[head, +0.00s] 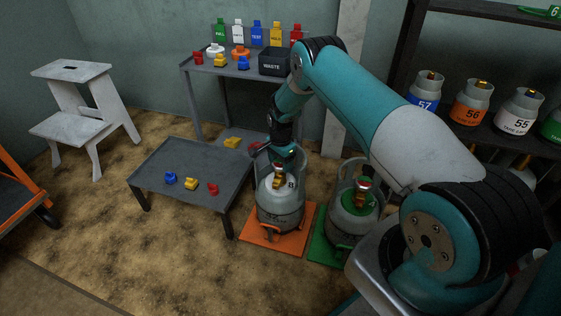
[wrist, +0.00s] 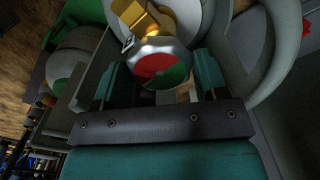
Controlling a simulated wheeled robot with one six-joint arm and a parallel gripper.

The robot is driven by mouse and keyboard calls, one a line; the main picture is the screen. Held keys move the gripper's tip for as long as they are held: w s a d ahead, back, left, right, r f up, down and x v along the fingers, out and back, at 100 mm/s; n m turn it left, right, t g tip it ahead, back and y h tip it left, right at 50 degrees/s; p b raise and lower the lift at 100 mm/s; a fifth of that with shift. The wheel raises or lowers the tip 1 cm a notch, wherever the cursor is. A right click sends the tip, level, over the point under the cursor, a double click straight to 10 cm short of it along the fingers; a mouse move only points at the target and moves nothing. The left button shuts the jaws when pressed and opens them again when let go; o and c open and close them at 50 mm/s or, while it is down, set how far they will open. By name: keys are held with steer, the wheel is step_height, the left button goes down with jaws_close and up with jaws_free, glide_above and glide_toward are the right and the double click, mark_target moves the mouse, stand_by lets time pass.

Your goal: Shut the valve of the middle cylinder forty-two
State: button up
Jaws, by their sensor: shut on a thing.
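A grey gas cylinder (head: 280,217) stands upright on an orange mat (head: 256,243); its number is too small to read. My gripper (head: 284,153) is at the top of this cylinder, inside its collar. In the wrist view my gripper (wrist: 161,78) is shut on the valve handwheel (wrist: 158,64), one finger on each side. The handwheel has a silver rim and a face part red, part green. A brass valve body (wrist: 147,16) shows beside it. A second grey cylinder (head: 352,222), with a green shoulder and a red-topped valve, stands to the right on a green mat (head: 325,246).
A low grey table (head: 190,160) with small coloured parts stands close on the left. A dark shelf at right holds several cylinders (head: 470,103). A step stool (head: 80,110) stands at far left.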

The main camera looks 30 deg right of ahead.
mark_target(281, 162)
steer(key=shift+w+d+r+m, duration=0.1)
steer(key=shift+w+d+m, duration=0.1)
steer(key=shift+m, duration=0.2)
steer(key=o, duration=0.9)
steer(key=shift+s, duration=0.1)
steer(key=shift+a, duration=0.1)
step_height(281, 162, up, 17)
steer(key=p, duration=0.5)
steer(key=shift+r, duration=0.15)
